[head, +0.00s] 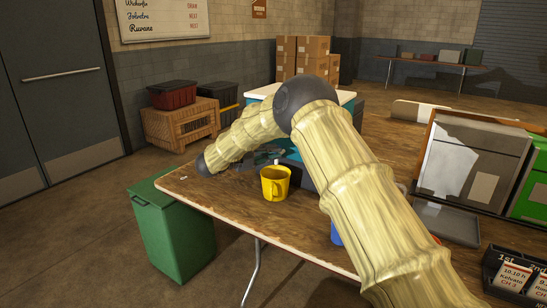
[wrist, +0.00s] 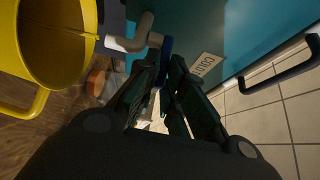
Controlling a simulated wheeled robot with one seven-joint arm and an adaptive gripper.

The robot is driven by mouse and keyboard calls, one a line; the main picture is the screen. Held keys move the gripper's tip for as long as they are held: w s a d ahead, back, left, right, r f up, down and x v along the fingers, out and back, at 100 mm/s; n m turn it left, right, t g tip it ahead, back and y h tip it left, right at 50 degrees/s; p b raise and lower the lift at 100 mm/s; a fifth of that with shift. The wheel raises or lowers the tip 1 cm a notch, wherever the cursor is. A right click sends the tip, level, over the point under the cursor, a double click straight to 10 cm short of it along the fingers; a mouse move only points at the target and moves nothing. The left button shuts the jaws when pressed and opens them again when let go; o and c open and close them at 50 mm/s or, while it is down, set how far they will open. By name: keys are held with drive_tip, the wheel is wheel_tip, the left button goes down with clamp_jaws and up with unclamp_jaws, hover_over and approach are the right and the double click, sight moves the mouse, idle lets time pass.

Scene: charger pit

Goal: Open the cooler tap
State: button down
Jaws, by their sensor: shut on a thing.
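The teal cooler fills the upper right of the wrist view (wrist: 245,35) and bears a COLD label (wrist: 206,64). In the head view its white lid (head: 262,92) shows behind my arm. The grey tap (wrist: 140,38) sticks out from the cooler, with a blue lever (wrist: 166,48) at its side. My gripper (wrist: 165,72) is shut on the blue lever, its dark fingers on either side of it. A yellow mug (wrist: 55,40) is by the tap's spout end; it also stands near the table edge in the head view (head: 274,185). My arm hides most of the tap area there.
A black handle (wrist: 280,70) sticks out from the cooler in the wrist view. A grey and wooden box (head: 470,160) and a metal tray (head: 446,222) are on the table's right. A green bin (head: 175,230) stands on the floor at the table's left end.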

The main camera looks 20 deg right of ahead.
drive_tip(key=shift+w+m+g, duration=0.1)
drive_tip(key=shift+m+g, duration=0.2)
drive_tip(key=shift+g, duration=0.2)
drive_tip(key=c, duration=1.5)
unclamp_jaws()
drive_tip(key=shift+a, duration=0.2)
drive_tip(key=shift+a, duration=3.85)
